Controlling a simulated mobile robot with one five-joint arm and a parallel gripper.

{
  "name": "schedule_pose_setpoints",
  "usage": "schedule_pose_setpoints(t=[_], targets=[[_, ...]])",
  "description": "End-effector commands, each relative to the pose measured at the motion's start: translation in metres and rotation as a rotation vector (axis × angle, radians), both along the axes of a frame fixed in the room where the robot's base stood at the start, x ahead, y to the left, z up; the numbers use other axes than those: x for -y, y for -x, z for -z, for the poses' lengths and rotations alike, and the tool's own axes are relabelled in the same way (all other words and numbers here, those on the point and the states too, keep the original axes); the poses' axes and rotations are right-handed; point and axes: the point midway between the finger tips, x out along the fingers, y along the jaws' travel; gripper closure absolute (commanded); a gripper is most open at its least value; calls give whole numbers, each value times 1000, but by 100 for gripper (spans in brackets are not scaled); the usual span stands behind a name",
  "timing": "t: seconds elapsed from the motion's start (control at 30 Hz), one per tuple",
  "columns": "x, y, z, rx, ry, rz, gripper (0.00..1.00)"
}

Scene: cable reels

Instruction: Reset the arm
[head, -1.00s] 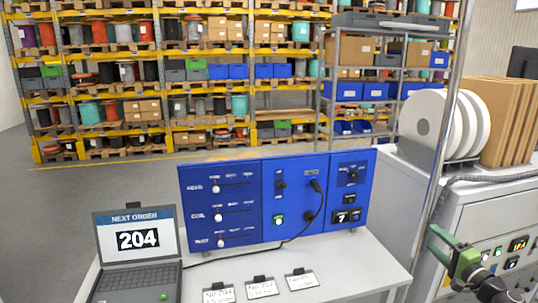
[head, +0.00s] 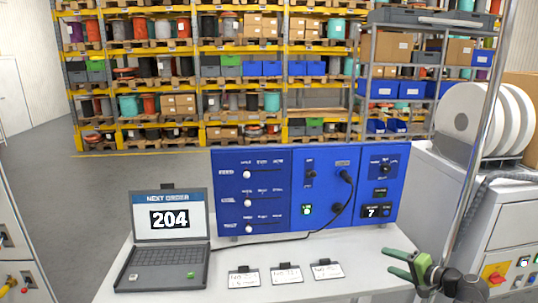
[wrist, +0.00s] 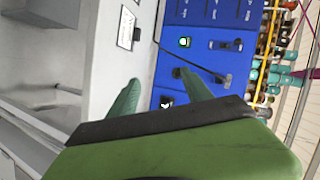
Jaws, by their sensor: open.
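My gripper (head: 398,265) is at the lower right of the head view, in front of the right part of the table. Its green fingers are spread apart with nothing between them. In the wrist view the two green fingers (wrist: 160,95) point toward the table edge and the blue control panel, with a gap between them. The blue control panel (head: 270,222) stands upright on the table, behind and to the left of my gripper. It has three sliders, a lit green button, a plugged black cable and a display reading 7.
A laptop (head: 170,257) showing "NEXT ORDER 204" stands on the white table (head: 225,265). Several label cards (head: 287,274) lie along the front. A metal pole (head: 478,150) rises close to my gripper. A grey cabinet (head: 500,225) with white reels (head: 462,110) is at the right.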

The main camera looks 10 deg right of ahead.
Motion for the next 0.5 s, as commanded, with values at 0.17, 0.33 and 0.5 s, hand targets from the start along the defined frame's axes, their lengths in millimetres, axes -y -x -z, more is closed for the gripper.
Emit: schedule_pose_setpoints(t=[0.17, 0.33, 0.5], targets=[[-125, -33, 97, -245, 148, -285, 42], [-241, -27, 190, -518, 389, -574, 42], [-316, -2, 250, -741, 678, -780, 42]])
